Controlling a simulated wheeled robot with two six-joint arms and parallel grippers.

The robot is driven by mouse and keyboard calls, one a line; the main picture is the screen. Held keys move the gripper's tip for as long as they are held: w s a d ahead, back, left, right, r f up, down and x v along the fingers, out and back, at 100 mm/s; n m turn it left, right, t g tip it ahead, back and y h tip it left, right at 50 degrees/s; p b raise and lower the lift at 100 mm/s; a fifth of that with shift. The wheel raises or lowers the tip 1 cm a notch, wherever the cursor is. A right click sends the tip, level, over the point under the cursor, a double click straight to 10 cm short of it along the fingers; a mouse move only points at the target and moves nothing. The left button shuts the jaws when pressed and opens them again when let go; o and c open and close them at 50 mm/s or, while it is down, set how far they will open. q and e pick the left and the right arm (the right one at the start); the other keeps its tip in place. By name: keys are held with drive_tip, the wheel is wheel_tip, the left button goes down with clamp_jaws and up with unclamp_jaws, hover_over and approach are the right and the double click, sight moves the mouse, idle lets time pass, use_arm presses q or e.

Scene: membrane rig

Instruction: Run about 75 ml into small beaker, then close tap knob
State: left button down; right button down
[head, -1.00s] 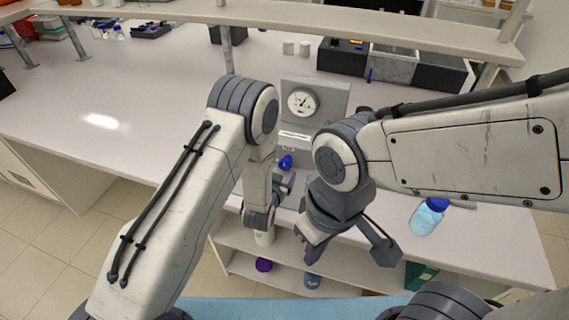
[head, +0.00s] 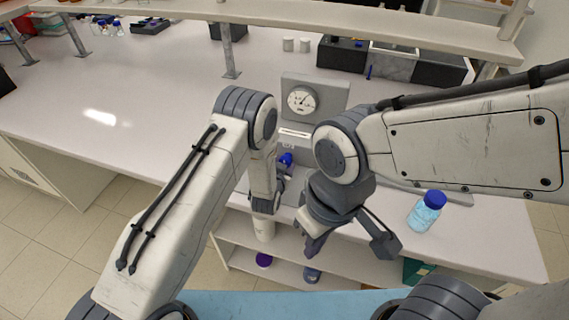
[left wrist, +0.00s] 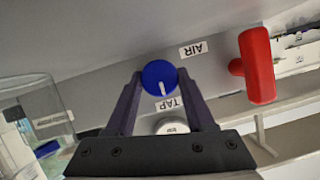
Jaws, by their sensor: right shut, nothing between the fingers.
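My right gripper (head: 314,244) is shut and empty, low in front of the bench edge. A clear vessel (left wrist: 38,112) shows at left; whether it is the small beaker is unclear.
A red handle (left wrist: 257,65) stands beside the AIR label (left wrist: 193,49). A blue-capped bottle of pale blue liquid (head: 426,211) stands on the bench at right. An overhead shelf (head: 300,22) crosses the back. The left bench top (head: 110,90) is mostly clear.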

use_arm(q)
drive_tip(key=shift+a+f+n+h+b, duration=0.1)
drive_tip(key=shift+f+n+h+b, duration=0.1)
drive_tip(key=shift+n+h+b, duration=0.9)
drive_tip(key=n+b, duration=0.1)
drive_tip(key=b, duration=0.3)
drive_tip(key=shift+w+a+n+g+h, duration=0.1)
drive_tip(key=shift+n+g+h, duration=0.3)
drive_tip(key=n+h+b, duration=0.2)
drive_tip(key=b, duration=0.1)
drive_tip(key=shift+n, duration=0.4)
drive_tip(key=shift+a+n+h+b, duration=0.1)
drive_tip(key=shift+n+h+b, duration=0.2)
drive_tip(key=shift+n+b, duration=0.35)
drive_tip(key=shift+r, duration=0.1)
drive_tip(key=shift+c, duration=1.3)
unclamp_jaws()
